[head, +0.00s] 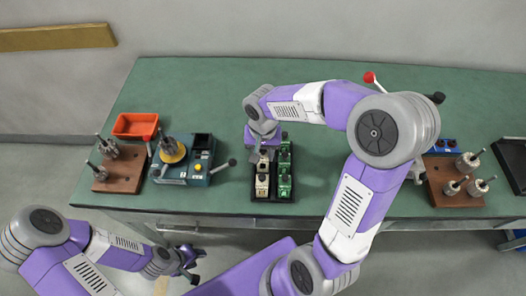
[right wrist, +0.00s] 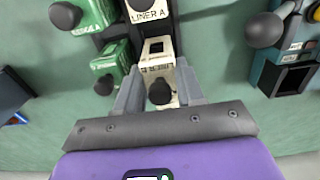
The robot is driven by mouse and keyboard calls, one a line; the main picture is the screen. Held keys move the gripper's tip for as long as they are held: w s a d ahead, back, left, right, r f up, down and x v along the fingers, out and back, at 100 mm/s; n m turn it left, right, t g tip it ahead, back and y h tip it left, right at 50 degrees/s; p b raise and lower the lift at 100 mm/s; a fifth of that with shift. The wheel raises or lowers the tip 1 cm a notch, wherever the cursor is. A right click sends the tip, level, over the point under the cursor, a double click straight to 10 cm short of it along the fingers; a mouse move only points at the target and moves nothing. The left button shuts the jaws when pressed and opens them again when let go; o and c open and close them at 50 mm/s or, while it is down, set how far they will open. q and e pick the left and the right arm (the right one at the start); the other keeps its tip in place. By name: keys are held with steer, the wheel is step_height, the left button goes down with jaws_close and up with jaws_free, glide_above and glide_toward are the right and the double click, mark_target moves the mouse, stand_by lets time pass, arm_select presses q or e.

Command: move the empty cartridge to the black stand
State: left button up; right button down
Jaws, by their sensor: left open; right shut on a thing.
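A cream cartridge (right wrist: 160,88) with a black knob and a "LINER" label sits between the fingers of my right gripper (right wrist: 159,80), which is shut on it. In the head view my right gripper (head: 264,152) points down at the far end of the cream row in a black rack (head: 273,198). I cannot tell whether the held cartridge is seated or lifted. Another cream cartridge (head: 262,190) and several green cartridges (head: 285,183) stand in the rack. My left gripper (head: 190,264) is open and empty, low in front of the table. I cannot tell which item is the black stand.
A teal winding machine (head: 200,172) with a lever stands left of the rack. An orange bin (head: 136,125) and brown blocks with metal spindles, one left (head: 124,178) and one right (head: 441,190), flank it. A black tray (head: 512,160) lies far right. The back left of the table is clear.

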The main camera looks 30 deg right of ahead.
steer(key=shift+f+b, duration=0.95)
steer(key=shift+f, duration=0.3)
steer(key=c, duration=0.6)
jaws_free()
steer(key=shift+r+p, duration=1.9)
steer(key=shift+r, duration=0.4)
steer(key=shift+r+p, duration=1.1)
steer(key=shift+r, duration=2.65)
